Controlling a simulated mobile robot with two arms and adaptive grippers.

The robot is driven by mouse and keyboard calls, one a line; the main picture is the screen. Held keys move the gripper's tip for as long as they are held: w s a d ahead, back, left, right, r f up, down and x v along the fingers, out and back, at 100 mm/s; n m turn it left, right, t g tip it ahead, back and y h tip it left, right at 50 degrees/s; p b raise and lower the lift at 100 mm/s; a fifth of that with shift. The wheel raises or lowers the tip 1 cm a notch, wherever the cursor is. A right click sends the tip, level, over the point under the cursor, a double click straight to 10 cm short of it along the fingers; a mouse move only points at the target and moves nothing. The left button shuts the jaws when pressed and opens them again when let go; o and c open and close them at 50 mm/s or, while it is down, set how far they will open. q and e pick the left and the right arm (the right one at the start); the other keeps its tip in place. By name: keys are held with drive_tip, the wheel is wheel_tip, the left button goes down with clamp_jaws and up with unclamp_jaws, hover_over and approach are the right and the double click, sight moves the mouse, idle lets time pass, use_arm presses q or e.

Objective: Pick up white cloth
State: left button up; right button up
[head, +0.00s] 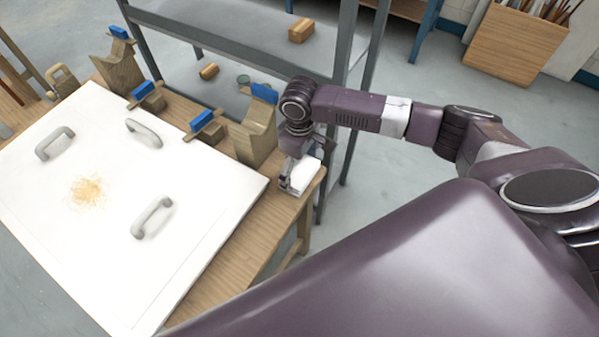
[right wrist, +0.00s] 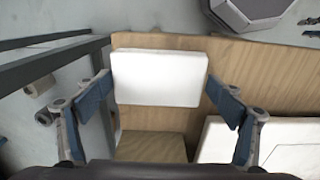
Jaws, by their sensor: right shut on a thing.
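The white cloth (head: 304,177) is a thick, folded white block at the right end of the wooden workbench (head: 245,240). My right gripper (head: 299,181) is down at that end, with its fingers on either side of the cloth. In the right wrist view, the cloth (right wrist: 160,78) lies between the two fingers of the gripper (right wrist: 162,96), which close on its left and right edges. Whether the cloth is clear of the bench top cannot be told. My left gripper is not in view.
A white panel (head: 110,240) with grey handles (head: 152,217) and a tan stain (head: 88,191) covers much of the bench. Wooden stands with blue tops (head: 255,130) line its back edge. A grey metal shelf (head: 345,70) stands close behind the gripper.

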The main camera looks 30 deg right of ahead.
sight(300, 170)
drive_tip(key=shift+r, duration=0.1)
wheel_tip(300, 170, up, 20)
drive_tip(key=shift+b, duration=0.45)
